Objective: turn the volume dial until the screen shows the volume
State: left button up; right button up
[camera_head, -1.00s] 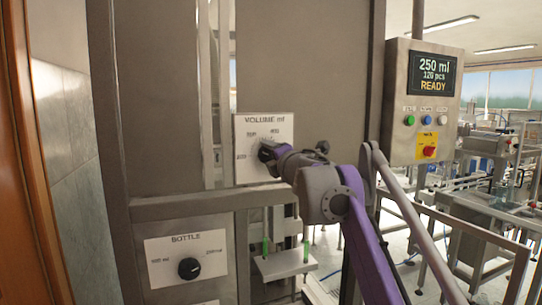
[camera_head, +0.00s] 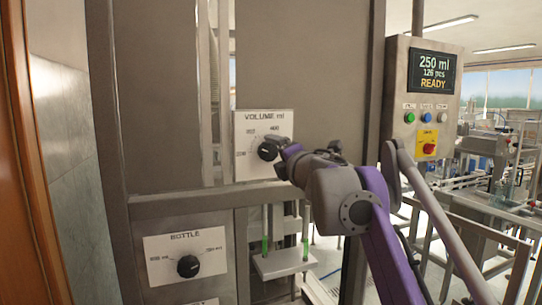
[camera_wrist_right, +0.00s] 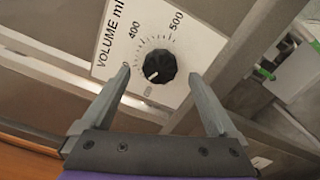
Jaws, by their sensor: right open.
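The volume dial (camera_head: 267,151) is a black knob on a white plate marked VOLUME ml (camera_head: 264,176), fixed to the grey machine front. In the right wrist view the dial (camera_wrist_right: 160,66) lies beyond and between the fingertips, apart from both, with its white pointer line toward the lower left of that picture. My right gripper (camera_head: 287,152) is just right of the dial in the head view; in the wrist view it (camera_wrist_right: 165,75) is open and empty. The screen (camera_head: 432,74) at the upper right reads 250 ml, 126 pcs, READY. My left gripper is not in view.
A second black dial (camera_head: 188,266) sits on a BOTTLE plate at the lower left. Several small buttons and a red stop button (camera_head: 428,149) on yellow are below the screen. A metal rail (camera_head: 205,199) crosses beneath the volume plate.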

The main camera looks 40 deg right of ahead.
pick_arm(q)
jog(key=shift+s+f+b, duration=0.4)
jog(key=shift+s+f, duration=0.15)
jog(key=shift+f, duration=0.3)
pick_arm(e)
jog(key=v, duration=0.6)
